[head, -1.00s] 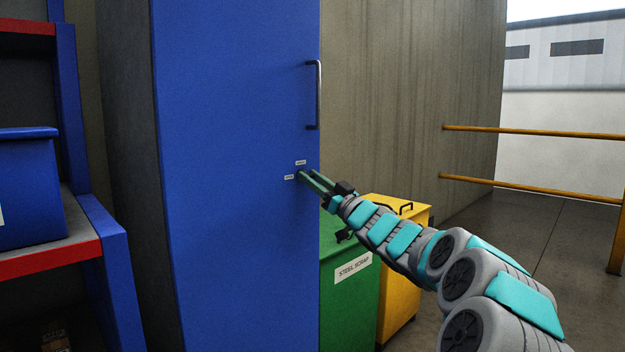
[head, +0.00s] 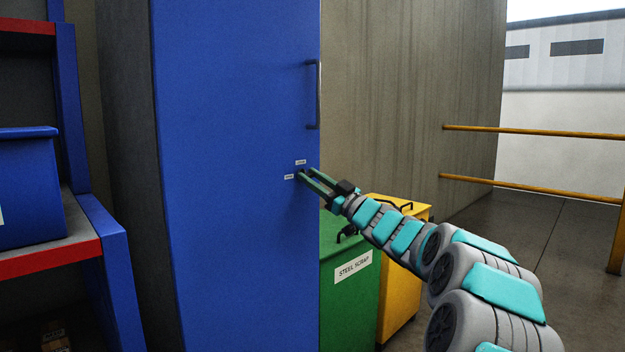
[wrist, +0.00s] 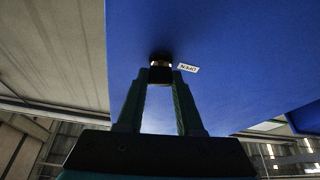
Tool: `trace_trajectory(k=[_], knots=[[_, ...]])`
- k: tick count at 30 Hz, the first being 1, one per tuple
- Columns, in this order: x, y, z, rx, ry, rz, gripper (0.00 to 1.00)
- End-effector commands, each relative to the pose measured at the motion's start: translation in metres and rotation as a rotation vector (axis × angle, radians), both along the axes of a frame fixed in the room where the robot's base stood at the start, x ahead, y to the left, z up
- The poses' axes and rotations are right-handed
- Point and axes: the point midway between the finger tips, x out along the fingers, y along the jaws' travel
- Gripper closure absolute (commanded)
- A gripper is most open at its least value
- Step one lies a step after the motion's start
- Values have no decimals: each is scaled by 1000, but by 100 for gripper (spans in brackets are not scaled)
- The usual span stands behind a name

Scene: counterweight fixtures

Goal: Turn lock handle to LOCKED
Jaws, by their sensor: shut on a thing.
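The blue cabinet door (head: 230,110) stands upright and closed in the head view. Two small white labels, an upper one (head: 300,162) and a left one (head: 289,177), sit by the lock. My gripper (head: 304,175) reaches the door there from the right. In the wrist view my gripper (wrist: 161,80) is shut on the small dark lock handle (wrist: 160,72), which has a pale metal band and stands out from the blue door. A label reading OPEN (wrist: 187,68) is beside it. The fingers hide most of the handle in the head view, so its angle is unclear.
A dark vertical pull handle (head: 317,95) is on the door above the lock. A green steel scrap bin (head: 350,300) and a yellow bin (head: 405,280) stand right of the cabinet below my arm. A blue shelf with red edges (head: 50,257) is at left.

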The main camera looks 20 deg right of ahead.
Motion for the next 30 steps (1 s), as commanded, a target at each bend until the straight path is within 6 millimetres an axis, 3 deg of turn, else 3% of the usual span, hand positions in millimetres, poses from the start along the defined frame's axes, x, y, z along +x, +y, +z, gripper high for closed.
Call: trace_trajectory(k=[30], knots=[[1, -3, 0, -902, -325, -1, 100]])
